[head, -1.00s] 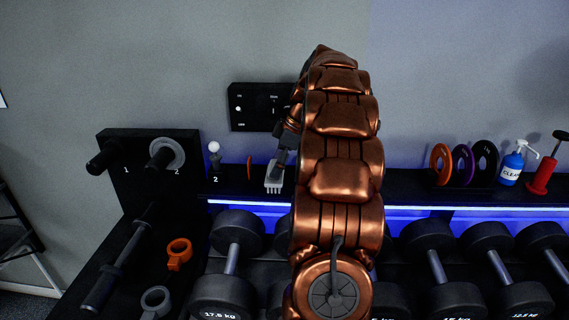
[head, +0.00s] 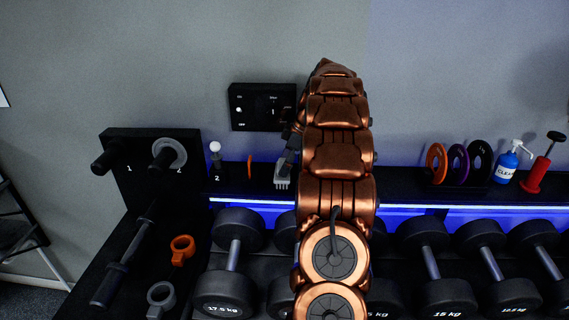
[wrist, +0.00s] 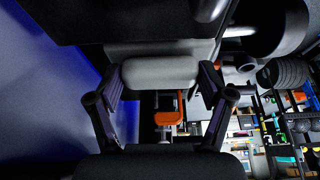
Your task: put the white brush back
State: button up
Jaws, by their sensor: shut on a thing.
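The white brush (head: 282,182) hangs bristles-down at the dark shelf, just left of my arm in the head view. My gripper (head: 288,163) is shut on it from above, and my arm hides part of both. In the wrist view, my gripper (wrist: 160,80) has its two fingers on either side of the pale, rounded body of the brush (wrist: 160,71). Whether the brush touches the shelf cannot be told.
The dark shelf (head: 400,182) runs along the wall above blue light. A black switch panel (head: 262,107) is behind. Dumbbells (head: 235,260) fill the rack below.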

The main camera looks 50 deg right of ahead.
jog(key=shift+f, duration=0.55)
jog(key=shift+f, duration=0.15)
jog(key=o, duration=1)
jog(key=shift+r, duration=0.2)
jog(key=shift+s+d+r+b, duration=0.25)
jog(key=shift+r+b, duration=0.3)
jog(key=shift+b, duration=0.25)
jog(key=shift+b+v, duration=0.6)
jog(key=shift+v, duration=0.2)
jog(key=s+d+b, duration=0.1)
jog(key=s+d, duration=0.1)
jog(key=s, duration=0.1)
jog(key=s+d+b, duration=0.1)
jog(key=s+d, duration=0.2)
jog(key=s+d+b, duration=0.1)
jog(key=s+d, duration=0.1)
jog(key=s, duration=0.1)
jog(key=shift+s+d+b, duration=0.15)
jog(key=shift+b, duration=0.2)
